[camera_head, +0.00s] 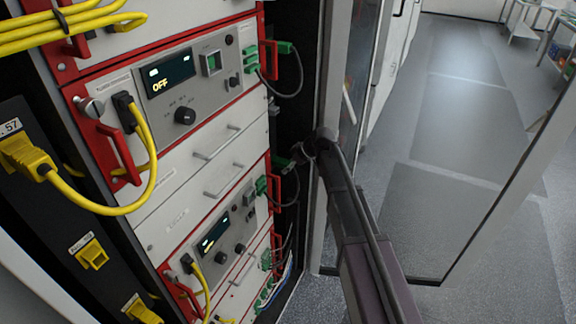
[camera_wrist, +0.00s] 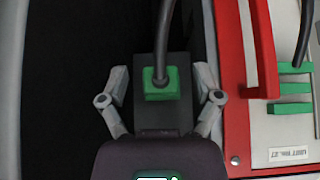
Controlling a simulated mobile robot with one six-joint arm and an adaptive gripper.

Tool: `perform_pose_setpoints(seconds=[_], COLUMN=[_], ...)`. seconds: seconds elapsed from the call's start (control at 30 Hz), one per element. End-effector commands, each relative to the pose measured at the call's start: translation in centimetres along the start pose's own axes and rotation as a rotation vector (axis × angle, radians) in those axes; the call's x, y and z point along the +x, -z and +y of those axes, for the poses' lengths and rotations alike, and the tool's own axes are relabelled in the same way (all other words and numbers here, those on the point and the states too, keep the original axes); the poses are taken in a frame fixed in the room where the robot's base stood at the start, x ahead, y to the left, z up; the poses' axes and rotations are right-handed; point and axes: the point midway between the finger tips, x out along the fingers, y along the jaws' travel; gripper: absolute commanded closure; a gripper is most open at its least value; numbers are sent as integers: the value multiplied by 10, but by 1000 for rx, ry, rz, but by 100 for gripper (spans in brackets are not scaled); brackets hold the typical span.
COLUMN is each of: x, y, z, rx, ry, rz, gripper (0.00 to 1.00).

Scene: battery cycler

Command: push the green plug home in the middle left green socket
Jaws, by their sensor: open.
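The green plug (camera_wrist: 160,84) with a dark cable sits on a dark block between my fingers in the wrist view. My gripper (camera_wrist: 160,78) is open, with one finger on each side and visible gaps between. In the head view, my gripper (camera_head: 299,156) is at the cabinet's right edge, close beside a green plug (camera_head: 281,162). Stacked green sockets (camera_wrist: 293,88) show on the panel at the wrist view's right edge, apart from my gripper. A cable enters the top green piece. I cannot tell which socket is the middle left one.
A red handle (camera_wrist: 260,60) stands between my gripper and the green sockets. An upper unit (camera_head: 190,88) has its own green connectors (camera_head: 250,60) and cable. A glass door (camera_head: 440,130) stands open beside my arm. Yellow cables (camera_head: 150,170) hang at the left.

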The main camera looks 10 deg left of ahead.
Motion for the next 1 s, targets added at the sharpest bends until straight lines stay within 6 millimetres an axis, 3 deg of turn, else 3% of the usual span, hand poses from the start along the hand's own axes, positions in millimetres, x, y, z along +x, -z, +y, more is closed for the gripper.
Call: perform_pose_setpoints(seconds=[0.6, 1.0], x=[-42, -49], y=[-55, -64], z=[-1, -1], rx=[1, 0], ry=[0, 1], rz=[0, 0], gripper=[18, 18])
